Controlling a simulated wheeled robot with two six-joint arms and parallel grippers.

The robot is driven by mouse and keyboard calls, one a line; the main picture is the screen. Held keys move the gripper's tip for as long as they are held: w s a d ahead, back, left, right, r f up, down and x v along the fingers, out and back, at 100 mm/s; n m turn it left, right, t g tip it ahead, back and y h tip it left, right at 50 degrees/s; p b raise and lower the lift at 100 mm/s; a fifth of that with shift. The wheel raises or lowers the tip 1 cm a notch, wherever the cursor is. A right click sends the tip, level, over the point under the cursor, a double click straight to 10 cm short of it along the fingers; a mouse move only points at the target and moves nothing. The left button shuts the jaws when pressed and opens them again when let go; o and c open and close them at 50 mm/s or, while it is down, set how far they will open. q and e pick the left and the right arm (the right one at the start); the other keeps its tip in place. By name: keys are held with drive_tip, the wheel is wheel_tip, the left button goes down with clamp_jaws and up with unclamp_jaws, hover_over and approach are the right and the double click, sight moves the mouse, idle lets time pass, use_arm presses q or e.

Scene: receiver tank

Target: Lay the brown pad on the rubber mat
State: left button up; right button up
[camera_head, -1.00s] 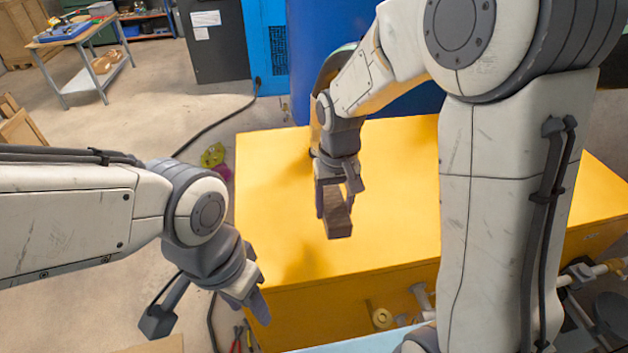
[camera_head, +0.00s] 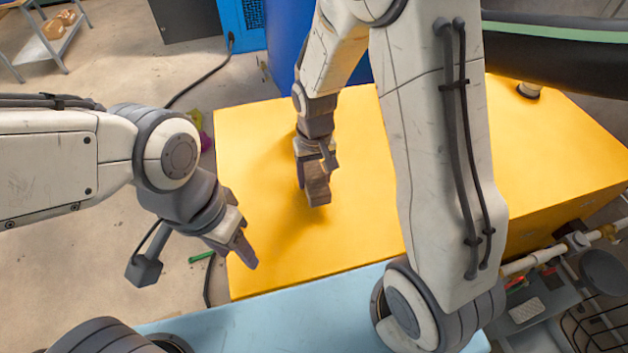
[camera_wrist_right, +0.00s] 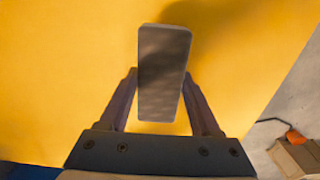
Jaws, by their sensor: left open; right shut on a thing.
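The brown pad (camera_head: 318,192) is a small dark brown block. My right gripper (camera_head: 313,170) is shut on it and holds it over the yellow top (camera_head: 370,215). In the right wrist view the pad (camera_wrist_right: 163,75) sticks out from between the two fingers (camera_wrist_right: 163,112), with the yellow surface behind it. Whether it touches that surface is hard to tell. My left gripper (camera_head: 244,252) is open and empty, near the yellow top's left front corner. I cannot make out a rubber mat in either view.
A blue drum (camera_head: 285,45) stands behind the yellow box. A thick black hose-like part with a green stripe (camera_head: 560,28) crosses at upper right. Pipes (camera_head: 535,262) and a wire basket (camera_head: 598,325) lie at right. The yellow top's middle is mostly clear.

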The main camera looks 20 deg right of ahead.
sight(315, 185)
drive_tip(key=shift+f, duration=1.4)
drive_tip(key=shift+f, duration=0.2)
drive_tip(key=o, duration=1.4)
drive_tip(key=shift+o, duration=0.2)
drive_tip(key=shift+r, duration=0.1)
